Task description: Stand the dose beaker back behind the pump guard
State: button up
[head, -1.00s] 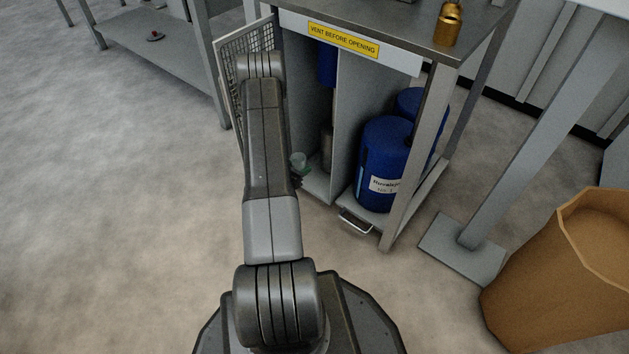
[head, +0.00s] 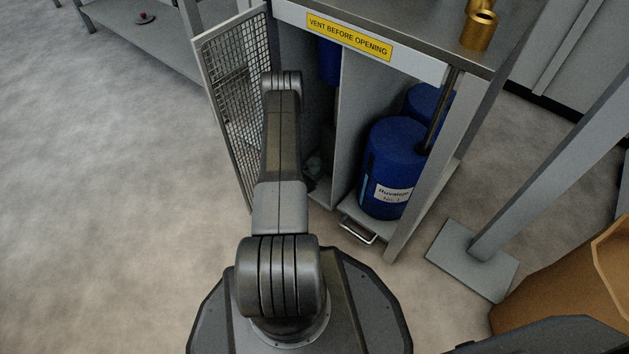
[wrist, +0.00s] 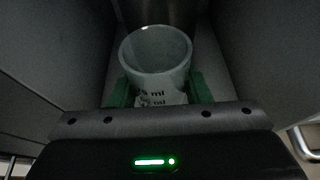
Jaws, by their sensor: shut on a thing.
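The dose beaker (wrist: 156,62) is a pale, translucent cup with "ml" markings, upright in the wrist view. My gripper (wrist: 157,88) has its green fingers on either side of the beaker and is shut on it. Beyond the beaker is a dark metallic cylinder, partly seen. The mesh pump guard (head: 236,100) stands swung open on the left of the cabinet in the head view. In the head view my arm reaches into the left bay and hides the beaker; the gripper there is mostly hidden and dark.
Grey bay walls (wrist: 255,50) rise close on both sides of the beaker. A brass fitting (head: 480,30) sits on top. A grey post (head: 540,180) and brown bin (head: 560,290) are at right.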

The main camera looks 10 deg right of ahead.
jog(key=shift+f+b, duration=0.9)
jog(key=shift+f, duration=1.75)
jog(key=shift+f, duration=0.15)
jog(key=o, duration=1)
jog(key=shift+o, duration=0.2)
